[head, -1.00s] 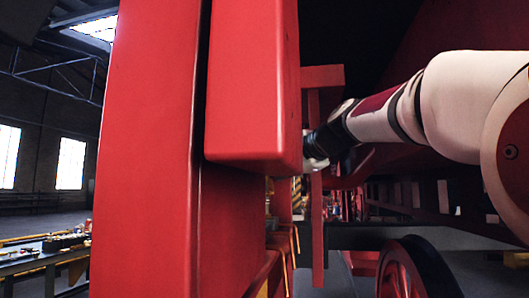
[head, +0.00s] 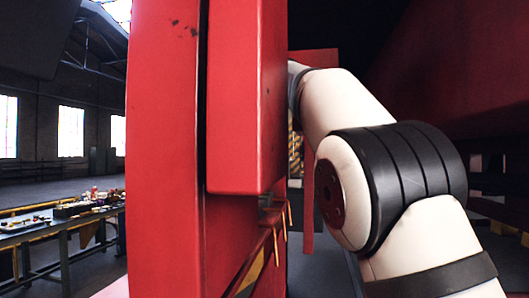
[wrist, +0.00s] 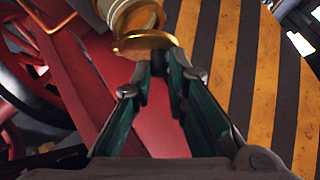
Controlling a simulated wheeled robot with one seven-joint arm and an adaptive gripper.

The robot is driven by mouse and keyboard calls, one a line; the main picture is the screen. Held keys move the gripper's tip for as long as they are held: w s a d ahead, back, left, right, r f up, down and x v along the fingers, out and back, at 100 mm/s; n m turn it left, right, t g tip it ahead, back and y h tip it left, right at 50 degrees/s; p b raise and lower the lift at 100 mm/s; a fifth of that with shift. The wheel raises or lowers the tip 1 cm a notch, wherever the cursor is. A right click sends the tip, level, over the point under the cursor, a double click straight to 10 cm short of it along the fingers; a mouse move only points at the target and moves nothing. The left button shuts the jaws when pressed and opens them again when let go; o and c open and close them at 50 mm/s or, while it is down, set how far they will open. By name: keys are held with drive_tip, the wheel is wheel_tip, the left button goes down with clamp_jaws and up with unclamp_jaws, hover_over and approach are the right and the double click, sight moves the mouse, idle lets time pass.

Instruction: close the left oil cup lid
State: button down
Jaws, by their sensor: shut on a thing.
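In the wrist view a brass oil cup (wrist: 131,14) shows at the top edge, partly cut off. Its round brass lid (wrist: 145,41) lies just below it in the picture, at my fingertips. I cannot tell how far the lid is tilted from the cup's mouth. My gripper (wrist: 157,68) has its two fingertips together at the lid's near edge, shut on it. In the head view my gripper, the cup and the lid are hidden behind the red beam.
A large red beam (head: 233,95) stands close in front. A yellow-and-black striped surface (wrist: 255,70) lies right of the gripper, and red metalwork (wrist: 85,75) lies left. A workbench with small items (head: 62,222) stands at far left.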

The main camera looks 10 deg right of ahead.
drive_tip(key=shift+w+a+f+h, duration=0.1)
drive_tip(key=shift+a+f+h, duration=0.1)
drive_tip(key=shift+a+h, duration=0.1)
idle(0.4)
drive_tip(key=c, duration=1.6)
unclamp_jaws()
drive_tip(key=shift+o, duration=0.2)
drive_tip(key=shift+r, duration=0.15)
drive_tip(key=shift+s+r, duration=0.2)
drive_tip(key=shift+s, duration=0.15)
drive_tip(key=s+r, duration=0.1)
drive_tip(key=s, duration=1.2)
drive_tip(key=shift+s+a+r, duration=0.15)
drive_tip(key=shift+s, duration=0.15)
